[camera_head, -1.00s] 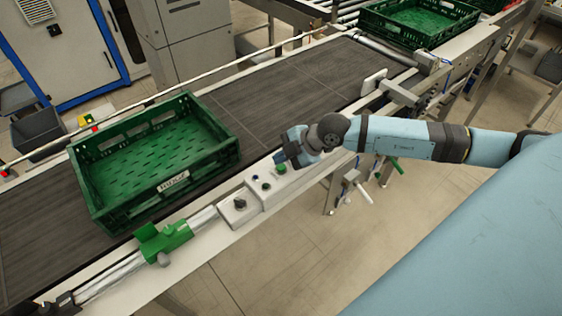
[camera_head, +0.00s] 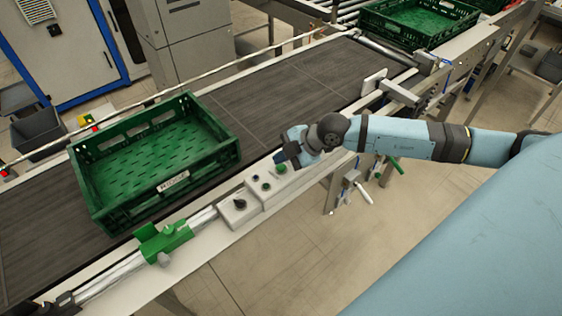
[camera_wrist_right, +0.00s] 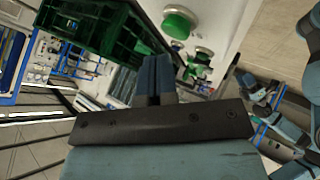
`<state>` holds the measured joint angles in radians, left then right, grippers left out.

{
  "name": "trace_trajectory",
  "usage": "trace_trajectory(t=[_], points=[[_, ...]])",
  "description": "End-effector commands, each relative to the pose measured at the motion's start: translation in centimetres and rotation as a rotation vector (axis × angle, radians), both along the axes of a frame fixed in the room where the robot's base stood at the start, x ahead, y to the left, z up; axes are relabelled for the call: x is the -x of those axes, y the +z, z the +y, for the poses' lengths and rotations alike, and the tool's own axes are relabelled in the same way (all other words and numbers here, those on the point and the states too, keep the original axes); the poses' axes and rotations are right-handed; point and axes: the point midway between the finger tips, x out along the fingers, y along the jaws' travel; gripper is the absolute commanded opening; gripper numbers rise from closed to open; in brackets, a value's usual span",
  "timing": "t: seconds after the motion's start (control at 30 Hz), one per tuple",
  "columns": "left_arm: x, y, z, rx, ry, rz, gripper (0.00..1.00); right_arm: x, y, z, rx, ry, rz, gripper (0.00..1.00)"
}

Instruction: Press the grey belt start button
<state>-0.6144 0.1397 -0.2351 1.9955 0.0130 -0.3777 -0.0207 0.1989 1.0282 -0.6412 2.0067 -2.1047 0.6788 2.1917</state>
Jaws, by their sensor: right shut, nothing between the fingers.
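The control box (camera_head: 262,190) is pale and sits on the near rail of the belt. It carries a green button (camera_head: 281,169), two small dark buttons (camera_head: 260,182) and a black knob (camera_head: 240,203). No button reads clearly as grey; one may be hidden by the gripper. My right gripper (camera_head: 287,156) is over the far right end of the box, close to the green button. In the right wrist view its fingers (camera_wrist_right: 157,75) are shut and empty, with green buttons (camera_wrist_right: 177,24) beyond them. Contact with a button cannot be told. My left gripper is out of view.
A green crate (camera_head: 98,210) stands on the dark belt (camera_head: 290,85) at the left. A second green crate (camera_head: 420,38) is at the far right end. A green clamp (camera_head: 165,242) sits on the near rail. The belt between the crates is clear.

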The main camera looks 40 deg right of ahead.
Motion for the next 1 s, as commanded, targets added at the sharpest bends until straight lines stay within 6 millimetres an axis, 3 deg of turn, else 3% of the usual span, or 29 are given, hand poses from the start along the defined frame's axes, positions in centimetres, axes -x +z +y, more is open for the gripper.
trace_trajectory(t=[1.0], points=[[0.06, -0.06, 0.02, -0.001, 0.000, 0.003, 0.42, 0.00, -0.92, 0.01, 0.000, 0.000, 0.000, 0.00]])
